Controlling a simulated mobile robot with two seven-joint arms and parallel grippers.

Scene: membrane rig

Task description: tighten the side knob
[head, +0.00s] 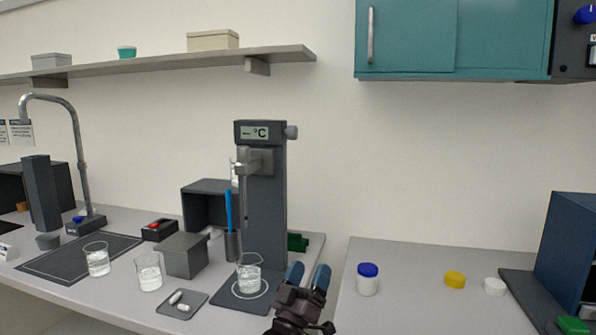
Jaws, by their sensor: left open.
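The side knob (291,132) is a small grey knob on the right side of the rig's head, at the top of the dark column (268,208). A display reading °C faces front beside it. A clamp (256,161) below the display holds a thin upright glass piece. A beaker (249,274) of clear liquid stands on the rig's base, on a white ring. My left gripper (309,271) is open and empty, with blue fingertips pointing up. It is low in front of the column's right side, well below the knob and apart from it. My right gripper is out of view.
Two more beakers (149,271) and a grey block (185,255) stand left of the rig. A small dark tray (182,304) holds white pieces. A blue-capped jar (367,280) and yellow and white caps sit on the right bench. The wall right of the knob is clear.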

